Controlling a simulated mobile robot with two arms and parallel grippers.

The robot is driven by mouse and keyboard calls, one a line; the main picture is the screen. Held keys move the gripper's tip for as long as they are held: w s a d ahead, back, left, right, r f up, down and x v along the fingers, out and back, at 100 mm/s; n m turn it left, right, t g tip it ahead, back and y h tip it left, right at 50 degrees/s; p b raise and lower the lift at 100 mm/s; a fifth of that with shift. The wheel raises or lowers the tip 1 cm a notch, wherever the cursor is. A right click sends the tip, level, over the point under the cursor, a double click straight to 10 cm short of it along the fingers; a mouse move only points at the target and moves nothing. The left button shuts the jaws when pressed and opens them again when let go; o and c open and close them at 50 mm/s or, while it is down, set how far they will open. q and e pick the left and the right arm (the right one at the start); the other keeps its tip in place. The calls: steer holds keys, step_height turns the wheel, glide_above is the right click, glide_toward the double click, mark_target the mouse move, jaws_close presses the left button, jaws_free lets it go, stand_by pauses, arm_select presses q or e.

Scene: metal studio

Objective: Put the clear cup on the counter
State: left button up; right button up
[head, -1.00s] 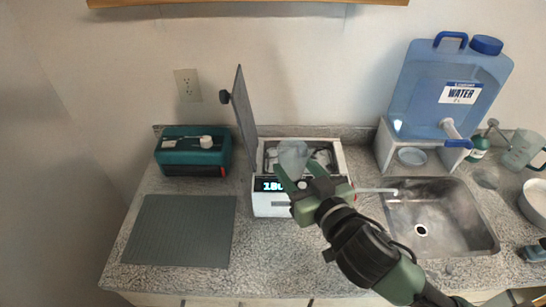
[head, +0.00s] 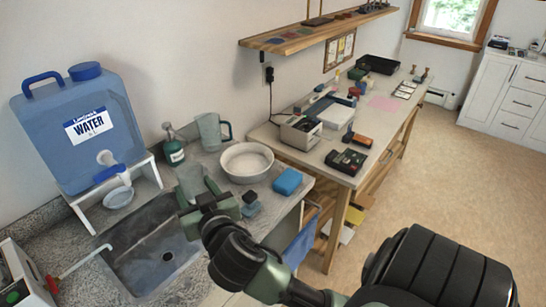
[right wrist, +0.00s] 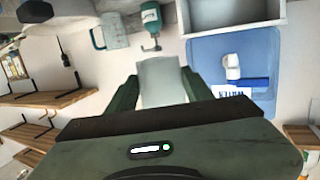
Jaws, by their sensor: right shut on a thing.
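My right gripper (head: 203,196) is shut on the clear cup (head: 190,180), a frosted, see-through cup. It is held near the back right edge of the sink, in front of the green soap bottle. In the right wrist view the cup (right wrist: 161,80) stands between the two green fingers (right wrist: 160,92). I cannot tell whether its base touches anything. The speckled grey counter (head: 272,214) surrounds the sink and runs right to the wooden bench. My left gripper is not in view.
The metal sink (head: 150,245) is left of the cup. A blue water jug (head: 80,135) stands on a white stand. A soap bottle (head: 173,152), grey-green pitcher (head: 211,132), white bowl (head: 247,162) and blue sponge (head: 287,181) crowd the counter nearby.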

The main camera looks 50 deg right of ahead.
steer(key=w+d+r+m+g+h+b, duration=0.4)
steer(key=w+d+m+g+h+b, duration=0.2)
steer(key=w+d+m+g+h, duration=0.35)
steer(key=shift+m+g+h, duration=0.65)
steer(key=shift+m+g, duration=0.1)
steer(key=f, duration=0.4)
steer(key=s+d+f+p, duration=0.1)
steer(key=f, duration=0.8)
steer(key=shift+s+d+f+p, duration=0.25)
steer(key=shift+s+f+p, duration=0.1)
steer(key=shift+s+p, duration=0.05)
step_height(320, 180, down, 5)
steer(key=shift+f+p, duration=0.1)
steer(key=shift+p, duration=0.2)
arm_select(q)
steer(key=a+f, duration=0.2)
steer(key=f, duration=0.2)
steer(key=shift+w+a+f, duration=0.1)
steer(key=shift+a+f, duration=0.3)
